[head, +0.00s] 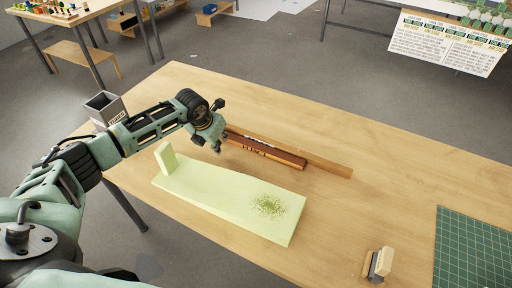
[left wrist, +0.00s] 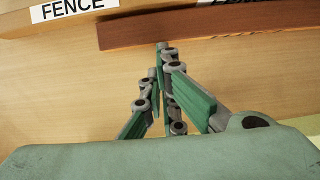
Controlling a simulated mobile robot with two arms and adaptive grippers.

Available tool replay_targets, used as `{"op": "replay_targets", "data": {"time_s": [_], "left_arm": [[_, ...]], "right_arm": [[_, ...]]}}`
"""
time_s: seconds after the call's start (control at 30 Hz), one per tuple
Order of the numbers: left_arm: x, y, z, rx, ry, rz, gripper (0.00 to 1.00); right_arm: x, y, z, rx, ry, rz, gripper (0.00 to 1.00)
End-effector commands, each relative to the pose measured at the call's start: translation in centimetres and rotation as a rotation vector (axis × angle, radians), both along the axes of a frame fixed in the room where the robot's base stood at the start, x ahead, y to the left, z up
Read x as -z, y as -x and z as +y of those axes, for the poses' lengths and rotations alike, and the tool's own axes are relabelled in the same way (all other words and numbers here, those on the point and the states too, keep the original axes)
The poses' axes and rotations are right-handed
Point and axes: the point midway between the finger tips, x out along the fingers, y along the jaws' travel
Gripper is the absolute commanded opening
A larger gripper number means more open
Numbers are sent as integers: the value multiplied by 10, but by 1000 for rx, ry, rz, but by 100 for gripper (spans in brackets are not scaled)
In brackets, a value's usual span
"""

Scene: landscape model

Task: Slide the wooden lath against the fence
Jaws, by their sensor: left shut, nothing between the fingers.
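The wooden lath (head: 265,152) is a dark reddish-brown strip with dark lettering, lying flat on the table. The fence (head: 330,168) is a longer, lighter brown strip just behind it, running alongside. In the left wrist view the fence (left wrist: 25,22) carries a white "FENCE" label, and the lath (left wrist: 170,30) lies on its near side. Whether they touch along their whole length I cannot tell. My left gripper (head: 217,149) is shut and empty at the lath's left end. In the left wrist view its fingertips (left wrist: 161,46) are at the lath's near edge; contact is unclear. My right gripper is not in view.
A pale green board (head: 220,203) with an upright end block and green crumbs lies in front of the lath. A small block-like tool (head: 379,263) and a green cutting mat (head: 472,250) are at right. A grey bin (head: 104,108) stands by the table's left edge.

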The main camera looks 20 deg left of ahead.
Motion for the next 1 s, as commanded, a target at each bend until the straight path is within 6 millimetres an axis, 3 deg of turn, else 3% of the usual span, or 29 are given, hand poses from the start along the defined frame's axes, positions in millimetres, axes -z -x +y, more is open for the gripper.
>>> {"op": "replay_targets", "data": {"time_s": [1.0], "left_arm": [[0, -33, -3, 0, 0, 0, 0]], "right_arm": [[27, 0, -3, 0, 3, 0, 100]]}}
